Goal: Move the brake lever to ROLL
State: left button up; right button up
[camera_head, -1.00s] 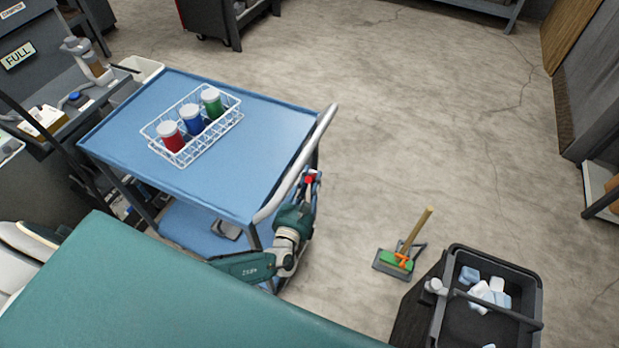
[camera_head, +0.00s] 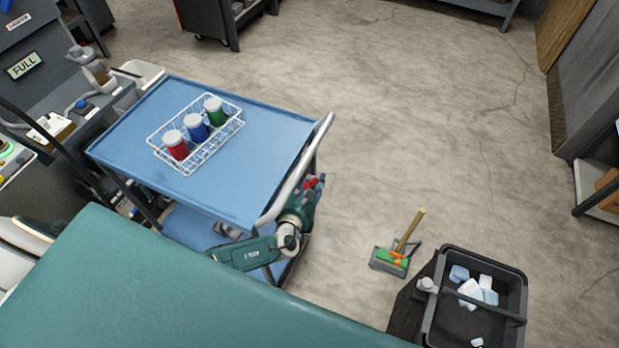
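A blue cart (camera_head: 250,135) with a grey push handle (camera_head: 300,170) stands left of centre. Small red parts (camera_head: 310,184), which look like the brake lever's end, show just below the handle at the cart's near right corner. My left gripper (camera_head: 313,187) is at these red parts, with my green and grey arm reaching in under the handle. The fingers are small and partly hidden, so I cannot tell whether they are open or shut on the lever. The lever's setting and any ROLL mark are not readable. My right gripper is not in view.
A white wire basket (camera_head: 218,147) with red, blue and green jars sits on the cart top.

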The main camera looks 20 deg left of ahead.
pick_arm(q)
jog(key=shift+s, duration=0.25)
jog(key=v, duration=1.1)
jog(key=shift+s+r, duration=0.2)
jog(key=shift+s, duration=0.05)
jog(key=shift+d, duration=0.1)
